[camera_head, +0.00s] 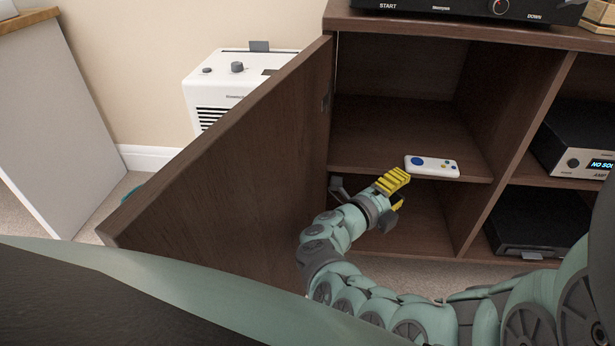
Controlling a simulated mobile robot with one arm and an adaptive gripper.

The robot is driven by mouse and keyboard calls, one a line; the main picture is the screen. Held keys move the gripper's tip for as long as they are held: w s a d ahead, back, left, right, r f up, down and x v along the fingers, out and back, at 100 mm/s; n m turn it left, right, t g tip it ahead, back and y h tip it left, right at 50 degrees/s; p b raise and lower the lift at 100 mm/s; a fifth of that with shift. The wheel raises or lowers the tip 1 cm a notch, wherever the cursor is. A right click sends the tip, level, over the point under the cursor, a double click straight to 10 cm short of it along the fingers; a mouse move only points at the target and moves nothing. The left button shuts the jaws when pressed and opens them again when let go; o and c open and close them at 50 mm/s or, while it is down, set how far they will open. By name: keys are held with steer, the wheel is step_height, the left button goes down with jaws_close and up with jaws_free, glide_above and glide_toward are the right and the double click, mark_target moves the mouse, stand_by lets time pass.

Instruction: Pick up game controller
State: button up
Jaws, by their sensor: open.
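The game controller (432,166) is a small white rounded bar with a blue round pad and coloured buttons. It lies flat near the front edge of the middle shelf (360,144) inside the open cabinet. My gripper (395,192) has yellow ribbed finger pads and is open and empty. It is just left of and a little below the controller in the picture, in front of the shelf edge, apart from the controller. Part of the gripper's far side is hidden by its own wrist.
The brown cabinet door (230,185) stands open to the left, close beside my arm. A vertical divider (510,125) is on the right. Beyond it are a silver amplifier (575,155) and a black box (540,220). A white heater-like unit (222,85) stands behind the door.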

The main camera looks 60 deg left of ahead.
steer(key=shift+w+a+b, duration=0.2)
steer(key=shift+w+b, duration=0.5)
steer(key=shift+w, duration=3.2)
steer(key=shift+o, duration=0.5)
steer(key=shift+c, duration=0.8)
jaws_close()
steer(key=p, duration=0.8)
glide_toward(423, 171)
steer(key=s+r, duration=0.5)
steer(key=r, duration=0.2)
steer(key=shift+d+r, duration=0.25)
steer(key=shift+d, duration=0.1)
